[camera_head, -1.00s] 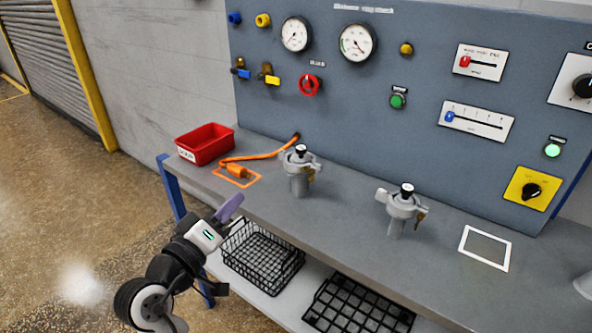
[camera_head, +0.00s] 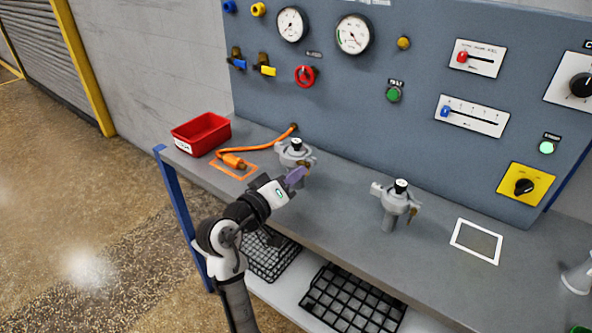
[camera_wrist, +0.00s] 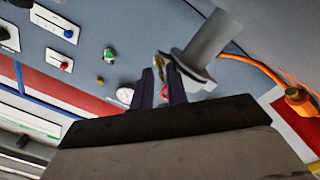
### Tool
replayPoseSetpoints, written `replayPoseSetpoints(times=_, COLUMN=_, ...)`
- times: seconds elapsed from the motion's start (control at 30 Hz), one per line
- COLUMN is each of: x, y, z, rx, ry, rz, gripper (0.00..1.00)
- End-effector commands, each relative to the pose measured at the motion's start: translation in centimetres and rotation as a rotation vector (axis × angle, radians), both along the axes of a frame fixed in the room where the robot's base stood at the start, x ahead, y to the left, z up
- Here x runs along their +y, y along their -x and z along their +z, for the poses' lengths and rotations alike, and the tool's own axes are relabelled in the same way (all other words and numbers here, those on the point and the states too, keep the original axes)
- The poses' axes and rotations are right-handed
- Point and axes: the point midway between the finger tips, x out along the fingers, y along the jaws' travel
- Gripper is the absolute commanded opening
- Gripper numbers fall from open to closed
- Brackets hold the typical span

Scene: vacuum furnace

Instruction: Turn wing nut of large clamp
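Two grey flanged fittings with clamps stand on the bench. The left clamp (camera_head: 293,150) looks the larger, and its post is partly hidden behind my gripper. The right clamp (camera_head: 398,198) stands apart with its brass-coloured wing nut (camera_head: 412,211) at its right side. My gripper (camera_head: 299,174), with purple fingers, is at the front right of the left clamp. In the wrist view, my gripper (camera_wrist: 163,84) is open, with a gap between its fingers. The left clamp's brass wing nut (camera_wrist: 160,63) shows at the fingertips; I cannot tell whether they touch it.
A red bin (camera_head: 202,133) and an orange cable (camera_head: 258,150) lie at the bench's left end. A blue-grey control panel (camera_head: 350,95) rises behind. Black wire baskets (camera_head: 352,300) sit on the lower shelf. The bench between the two clamps is clear.

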Motion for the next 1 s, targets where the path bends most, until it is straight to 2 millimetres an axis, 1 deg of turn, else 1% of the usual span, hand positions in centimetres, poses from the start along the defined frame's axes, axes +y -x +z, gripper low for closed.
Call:
replayPoseSetpoints(times=0.13, x=-0.61, y=-0.67, z=0.04, rx=0.0, ry=0.0, rz=-0.001, gripper=0.15)
replayPoseSetpoints(times=0.4, x=-0.66, y=-0.77, z=-0.02, rx=-0.001, ry=-0.001, rz=0.0, gripper=0.15)
replayPoseSetpoints(times=0.43, x=-0.66, y=-0.77, z=-0.02, rx=-0.001, ry=-0.001, rz=0.0, gripper=0.13)
replayPoseSetpoints(times=0.53, x=-0.64, y=-0.76, z=-0.01, rx=-0.001, ry=-0.001, rz=0.0, gripper=0.0)
replayPoseSetpoints(times=0.83, x=-0.63, y=-0.74, z=-0.09, rx=-0.007, ry=-0.008, rz=-0.001, gripper=0.0)
replayPoseSetpoints(times=1.0, x=-0.62, y=-0.75, z=-0.28, rx=-0.042, ry=-0.046, rz=-0.003, gripper=0.0)
